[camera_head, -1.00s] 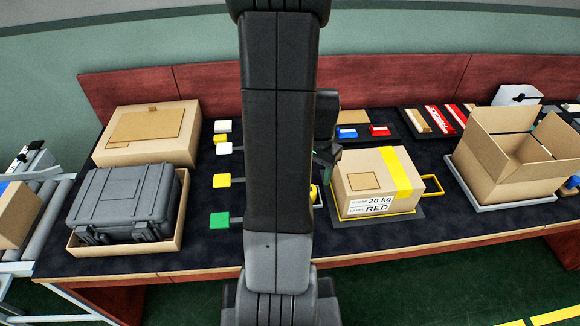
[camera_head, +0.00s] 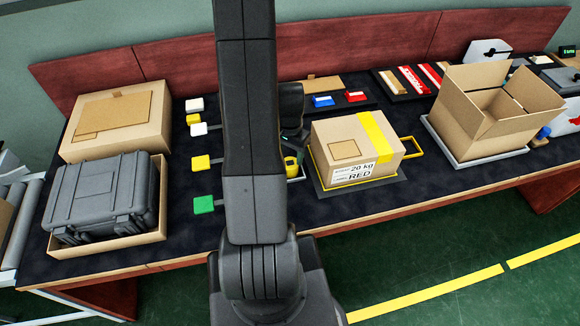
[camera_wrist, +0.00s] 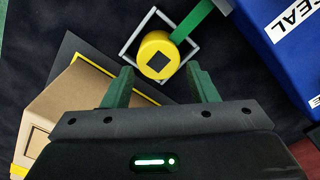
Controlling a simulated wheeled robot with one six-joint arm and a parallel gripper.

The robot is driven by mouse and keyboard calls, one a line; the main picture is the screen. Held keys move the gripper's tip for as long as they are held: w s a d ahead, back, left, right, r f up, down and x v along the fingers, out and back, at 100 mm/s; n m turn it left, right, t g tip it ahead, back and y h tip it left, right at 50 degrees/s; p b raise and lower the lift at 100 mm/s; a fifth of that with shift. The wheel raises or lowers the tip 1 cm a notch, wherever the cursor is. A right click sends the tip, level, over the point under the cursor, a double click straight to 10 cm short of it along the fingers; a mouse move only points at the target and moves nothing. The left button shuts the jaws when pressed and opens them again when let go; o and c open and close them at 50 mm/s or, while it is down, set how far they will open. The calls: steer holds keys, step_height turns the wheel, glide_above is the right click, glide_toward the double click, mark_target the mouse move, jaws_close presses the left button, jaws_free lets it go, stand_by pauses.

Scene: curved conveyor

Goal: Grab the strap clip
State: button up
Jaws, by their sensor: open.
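A yellow round piece with a dark square on its top (camera_wrist: 157,55) stands in a light grey square frame (camera_wrist: 132,45) in the wrist view. It is the likely strap clip, but I cannot confirm this. A green band (camera_wrist: 195,20) runs from beside it to the upper right. My gripper (camera_wrist: 160,69) is open, with one green finger on either side of the yellow piece's near edge. Nothing is held. Whether the fingers touch it is unclear. In the head view, the yellow piece (camera_head: 291,166) shows beside my arm, below my gripper (camera_head: 296,142), which is partly hidden.
A blue box marked SEAL (camera_wrist: 285,45) is close on the right in the wrist view. A taped carton (camera_head: 340,140) stands right of my gripper. An open carton (camera_head: 470,120) is farther right; a grey case (camera_head: 100,195) is left. Dark bench top is free at the front.

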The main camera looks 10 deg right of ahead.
mark_target(290, 163)
steer(key=shift+s+f+p, duration=0.15)
steer(key=shift+f+p, duration=0.45)
steer(key=shift+f, duration=2)
steer(key=c, duration=0.7)
